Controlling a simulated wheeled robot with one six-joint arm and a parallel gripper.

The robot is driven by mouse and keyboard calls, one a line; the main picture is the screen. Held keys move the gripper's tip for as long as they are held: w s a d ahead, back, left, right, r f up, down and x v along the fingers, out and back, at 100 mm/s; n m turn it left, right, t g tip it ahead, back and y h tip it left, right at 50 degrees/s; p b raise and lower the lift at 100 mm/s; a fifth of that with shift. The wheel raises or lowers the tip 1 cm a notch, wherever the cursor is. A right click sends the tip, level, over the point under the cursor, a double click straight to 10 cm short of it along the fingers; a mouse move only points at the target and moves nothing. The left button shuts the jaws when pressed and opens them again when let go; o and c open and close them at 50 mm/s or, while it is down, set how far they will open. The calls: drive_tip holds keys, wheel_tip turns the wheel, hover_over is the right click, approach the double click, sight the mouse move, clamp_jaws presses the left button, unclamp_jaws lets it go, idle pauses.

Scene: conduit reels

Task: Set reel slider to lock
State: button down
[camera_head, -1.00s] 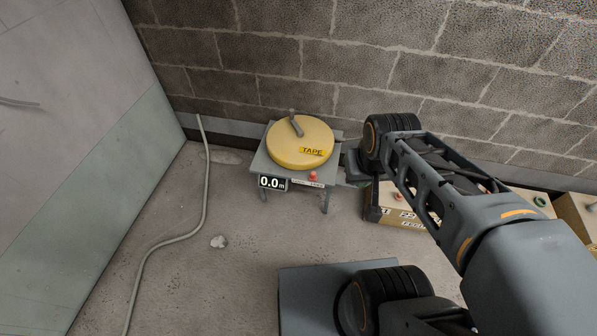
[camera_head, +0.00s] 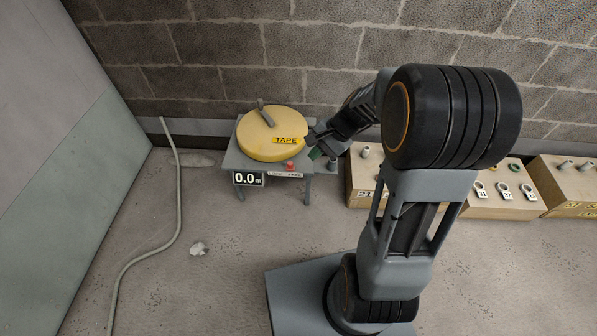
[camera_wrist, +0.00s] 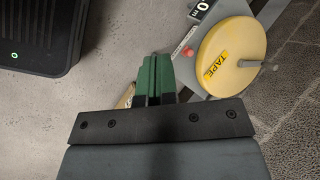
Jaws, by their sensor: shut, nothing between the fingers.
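The yellow tape reel (camera_head: 272,134) sits on a small grey stand (camera_head: 233,160) by the block wall, with a grey crank handle on top. A red slider knob (camera_head: 290,165) is on the stand's front edge, above a small label strip. It also shows in the wrist view (camera_wrist: 187,52). A display (camera_head: 248,179) reading 0.0 m hangs beside it. My gripper (camera_head: 318,151) is just right of the reel and the knob, apart from the knob. In the wrist view its green fingers (camera_wrist: 154,72) are together and empty. The label's words are too small to read surely.
Wooden boxes (camera_head: 357,188) with numbered tags and conduit stubs stand along the wall to the right. A grey conduit (camera_head: 178,200) rises from the floor at left. The floor before the stand is clear.

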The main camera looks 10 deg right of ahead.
drive_tip(key=w+d+f+m+t+y+b, duration=0.1)
drive_tip(key=w+d+f+m+t+b, duration=0.1)
drive_tip(key=f, duration=0.5)
drive_tip(key=w+d+f+m+t+y+b, duration=0.1)
drive_tip(key=w+d+f+m+t, duration=0.1)
drive_tip(key=w+d+f+m, duration=0.2)
drive_tip(key=w+d+f+m+t+y+b, duration=0.1)
drive_tip(key=w+d+f+m+b, duration=0.1)
drive_tip(key=f+m, duration=0.6)
wheel_tip(320, 180, down, 4)
drive_tip(key=w+d, duration=0.1)
drive_tip(key=w, duration=0.1)
drive_tip(key=shift+w+d+t+b, duration=0.3)
drive_tip(key=shift+d+t, duration=0.1)
drive_tip(key=shift+f, duration=0.1)
drive_tip(key=b, duration=0.4)
approach(293, 166)
wheel_tip(293, 166, down, 3)
drive_tip(key=a, duration=0.2)
drive_tip(key=w+a+b, duration=0.1)
drive_tip(key=w+a, duration=0.1)
drive_tip(key=shift+w, duration=0.35)
drive_tip(key=shift+w+a, duration=0.3)
drive_tip(key=shift+a, duration=0.1)
